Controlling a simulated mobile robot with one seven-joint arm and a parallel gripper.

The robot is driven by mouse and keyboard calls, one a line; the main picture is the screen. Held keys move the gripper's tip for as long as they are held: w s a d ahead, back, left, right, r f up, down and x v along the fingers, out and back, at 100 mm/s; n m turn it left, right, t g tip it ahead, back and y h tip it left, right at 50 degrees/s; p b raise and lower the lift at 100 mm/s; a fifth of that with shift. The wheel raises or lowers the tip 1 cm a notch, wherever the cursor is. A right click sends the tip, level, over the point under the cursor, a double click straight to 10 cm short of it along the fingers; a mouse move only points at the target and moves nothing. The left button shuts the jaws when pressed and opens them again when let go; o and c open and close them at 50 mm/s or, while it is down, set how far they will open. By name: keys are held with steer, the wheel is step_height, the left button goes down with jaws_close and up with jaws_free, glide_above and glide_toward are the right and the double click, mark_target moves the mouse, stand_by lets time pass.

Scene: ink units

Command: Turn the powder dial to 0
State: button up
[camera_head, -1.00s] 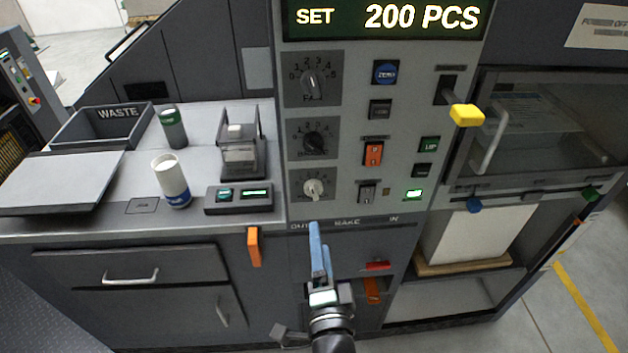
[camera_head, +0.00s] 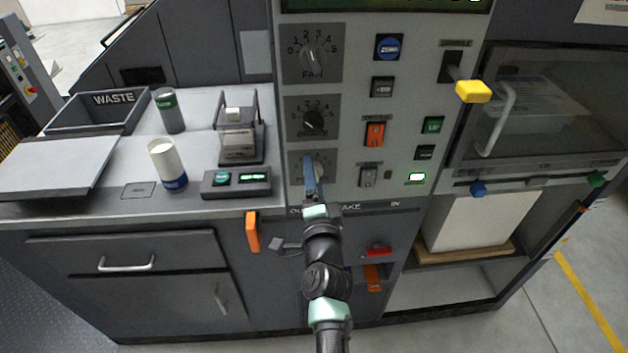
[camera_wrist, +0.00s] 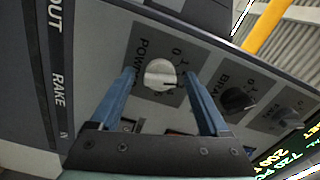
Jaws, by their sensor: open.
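The powder dial (camera_wrist: 160,74) is a pale round knob on a dark grey plate, the lowest of the dials on the panel. In the wrist view it sits between the tips of my gripper's two blue fingers (camera_wrist: 158,77). The fingers are open, one on each side of the knob; I cannot tell whether they touch it. The label "POW" and the marks 0 and 1 show beside it, but the knob's pointer is unclear. In the head view my gripper (camera_head: 309,165) partly covers the dial (camera_head: 320,171).
Above are a black middle dial (camera_head: 314,122) and the fan dial (camera_head: 312,55). To the right are an orange switch (camera_head: 375,134), a lower rocker switch (camera_head: 368,176) and a yellow-handled lever (camera_head: 472,91). An orange handle (camera_head: 252,231) juts out at lower left.

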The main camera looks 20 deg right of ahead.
steer(key=shift+c, duration=0.2)
jaws_close()
stand_by(0.3)
steer(key=shift+n, duration=0.4)
steer(key=shift+d+n+b, duration=0.1)
steer(key=shift+n+b, duration=2.95)
steer(key=shift+n, duration=2.45)
